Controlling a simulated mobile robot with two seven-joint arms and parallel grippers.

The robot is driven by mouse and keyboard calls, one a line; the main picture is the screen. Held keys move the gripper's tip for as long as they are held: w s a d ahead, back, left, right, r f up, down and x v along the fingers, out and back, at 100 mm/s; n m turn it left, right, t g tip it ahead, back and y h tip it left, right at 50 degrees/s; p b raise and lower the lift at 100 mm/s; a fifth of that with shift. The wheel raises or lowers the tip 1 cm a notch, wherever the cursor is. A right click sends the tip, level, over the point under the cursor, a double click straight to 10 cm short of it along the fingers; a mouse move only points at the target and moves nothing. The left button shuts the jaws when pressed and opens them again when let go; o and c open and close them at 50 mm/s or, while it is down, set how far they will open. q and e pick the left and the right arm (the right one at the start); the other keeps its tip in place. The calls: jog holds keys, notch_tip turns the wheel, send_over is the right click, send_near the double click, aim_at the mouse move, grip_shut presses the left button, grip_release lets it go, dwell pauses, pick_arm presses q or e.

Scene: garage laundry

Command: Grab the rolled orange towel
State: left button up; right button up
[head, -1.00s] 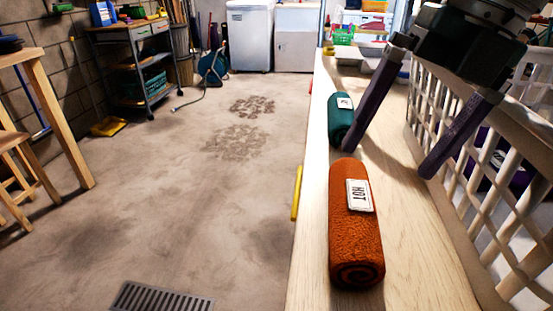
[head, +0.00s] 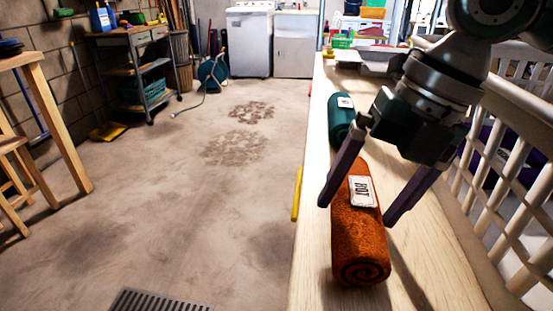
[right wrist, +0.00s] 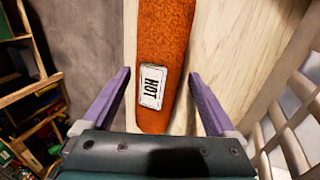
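The rolled orange towel (head: 358,235) lies lengthwise on the light wooden counter (head: 425,270), with a white HOT label (head: 361,191) on top. My right gripper (head: 355,212) is open above the towel, one purple finger to each side of it. In the right wrist view the towel (right wrist: 165,35) lies between the open fingers (right wrist: 160,82), with the label (right wrist: 151,87) close to the palm. No contact with the towel shows. My left gripper is not in view.
A rolled green towel (head: 340,120) lies just behind the orange one. A white lattice basket (head: 505,165) stands close on the right. The counter's left edge drops to the open floor (head: 210,230).

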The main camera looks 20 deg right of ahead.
jog(key=c, duration=1.2)
jog(key=shift+c, duration=0.4)
jog(key=shift+r, duration=0.15)
